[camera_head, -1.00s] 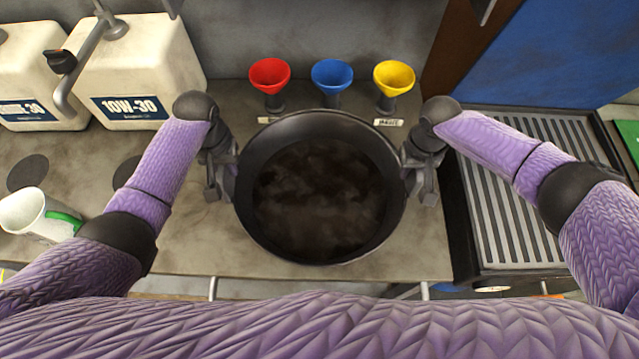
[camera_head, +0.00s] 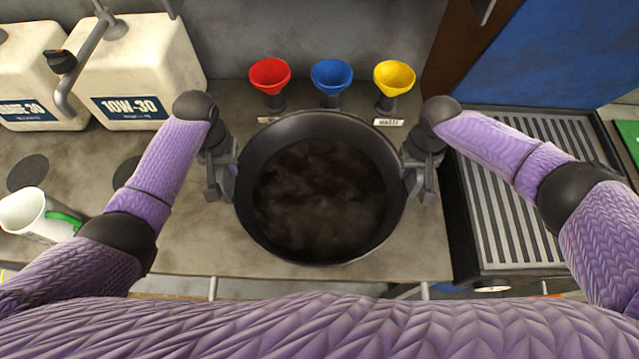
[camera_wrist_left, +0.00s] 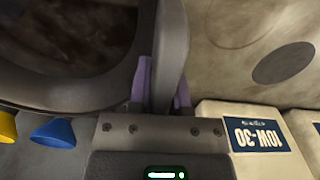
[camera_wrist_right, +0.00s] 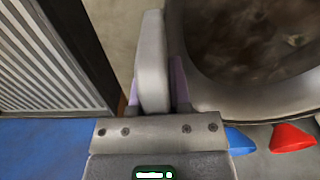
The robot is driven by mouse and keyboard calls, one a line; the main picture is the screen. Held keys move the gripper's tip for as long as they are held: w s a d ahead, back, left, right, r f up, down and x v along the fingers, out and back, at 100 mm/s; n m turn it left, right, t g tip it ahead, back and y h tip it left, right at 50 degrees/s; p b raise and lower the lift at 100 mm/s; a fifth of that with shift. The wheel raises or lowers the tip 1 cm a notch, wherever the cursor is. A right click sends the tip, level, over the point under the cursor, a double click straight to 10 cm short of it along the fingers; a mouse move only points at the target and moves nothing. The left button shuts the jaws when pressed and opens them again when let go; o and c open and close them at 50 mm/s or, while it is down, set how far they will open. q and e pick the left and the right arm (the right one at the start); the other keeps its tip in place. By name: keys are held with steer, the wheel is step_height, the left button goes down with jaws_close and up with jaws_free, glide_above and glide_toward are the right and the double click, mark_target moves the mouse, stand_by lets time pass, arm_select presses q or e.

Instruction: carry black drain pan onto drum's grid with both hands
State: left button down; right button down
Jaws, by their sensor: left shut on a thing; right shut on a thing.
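The black drain pan (camera_head: 318,258) is round and holds dark liquid. In the head view it is at the middle, over the grey bench. The pan's wall also shows in the left wrist view (camera_wrist_left: 100,88) and in the right wrist view (camera_wrist_right: 215,90). The slatted grid (camera_head: 530,190), likely the drum's, is to the right, apart from the pan. I cannot tell whether the pan touches the bench.
Red (camera_head: 269,75), blue (camera_head: 332,75) and yellow (camera_head: 393,77) funnels stand behind the pan. A 10W-30 container (camera_head: 140,70) is at the back left. A blue panel (camera_head: 560,50) rises behind the grid.

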arm_select(q)
steer(key=shift+r, duration=0.1)
arm_select(e)
steer(key=shift+r, duration=0.1)
stand_by(0.3)
